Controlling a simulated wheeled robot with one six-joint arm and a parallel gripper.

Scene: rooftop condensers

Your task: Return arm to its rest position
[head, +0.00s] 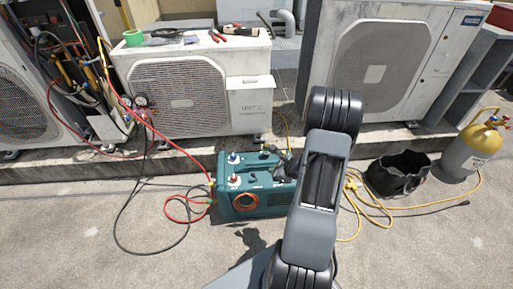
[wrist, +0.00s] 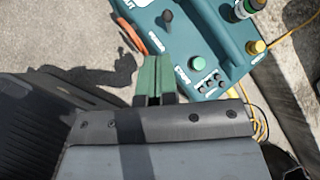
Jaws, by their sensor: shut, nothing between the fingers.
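My gripper (wrist: 155,80) shows in the wrist view with its two green-padded fingers together and nothing between them. It is above the ground close to a teal recovery machine (wrist: 200,35), apart from it as far as I can tell. In the head view my arm rises at the middle right and covers part of the same teal machine (head: 258,200). The machine stands on the concrete with a handle, coloured knobs and hoses on it. In the head view the gripper is hard to make out near the machine's top, partly behind my arm.
Condenser units (head: 180,95) and (head: 385,65) a larger one stand on a low kerb behind. A gauge (head: 140,101) has red and black hoses. A black bag (head: 398,173) and a gas cylinder (head: 472,147) stand right. Yellow hose (head: 365,200) lies on the ground. Front concrete is clear.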

